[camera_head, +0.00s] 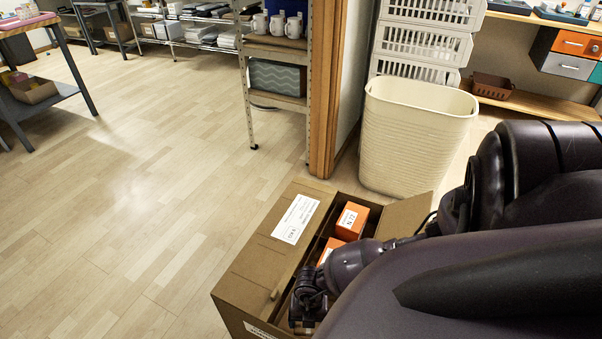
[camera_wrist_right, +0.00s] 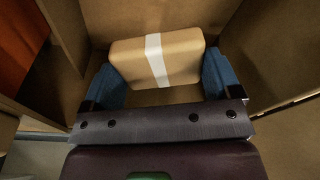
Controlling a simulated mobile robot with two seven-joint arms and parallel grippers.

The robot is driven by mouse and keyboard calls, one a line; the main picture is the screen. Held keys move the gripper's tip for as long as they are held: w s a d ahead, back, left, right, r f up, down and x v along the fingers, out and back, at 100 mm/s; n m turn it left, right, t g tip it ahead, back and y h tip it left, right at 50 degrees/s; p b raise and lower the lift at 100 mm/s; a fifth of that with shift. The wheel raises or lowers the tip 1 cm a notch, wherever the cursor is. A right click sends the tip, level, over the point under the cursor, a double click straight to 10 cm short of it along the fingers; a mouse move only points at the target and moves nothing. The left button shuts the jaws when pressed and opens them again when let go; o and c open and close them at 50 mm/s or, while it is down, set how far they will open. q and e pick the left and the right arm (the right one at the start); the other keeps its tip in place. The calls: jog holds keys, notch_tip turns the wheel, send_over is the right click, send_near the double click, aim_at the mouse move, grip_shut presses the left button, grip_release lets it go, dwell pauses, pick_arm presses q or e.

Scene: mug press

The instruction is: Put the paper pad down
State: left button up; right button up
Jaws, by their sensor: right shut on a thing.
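The paper pad (camera_wrist_right: 183,62) is a tan block with a white band around it, seen in the right wrist view. My right gripper (camera_wrist_right: 159,72) is shut on it, with a blue finger at each side. Pad and fingers are down inside a cardboard box, between its brown walls. I cannot tell whether the pad touches the box floor. In the head view the cardboard box (camera_head: 252,262) stands open at the bottom, and my right arm reaches into it. The pad is hidden there. My left gripper is not in view.
Orange cartons (camera_head: 351,221) stand in the cardboard box beside my right arm. A cream bin (camera_head: 414,135) and white stacked baskets (camera_head: 424,42) stand behind it. A metal shelf with mugs (camera_head: 276,24) is beyond. The wooden floor (camera_head: 130,190) to the left is clear.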

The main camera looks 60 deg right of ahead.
jog(key=shift+f, duration=0.5)
jog(key=f+b, duration=0.1)
jog(key=f, duration=0.1)
jog(key=f+b, duration=0.1)
jog(key=shift+s+f, duration=0.2)
jog(key=shift+f, duration=0.2)
jog(key=shift+w+f, duration=0.15)
jog(key=shift+f, duration=0.1)
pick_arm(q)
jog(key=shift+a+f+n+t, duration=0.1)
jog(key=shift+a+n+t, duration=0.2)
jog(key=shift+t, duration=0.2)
pick_arm(e)
jog(key=shift+w+r, duration=0.1)
jog(key=o, duration=0.7)
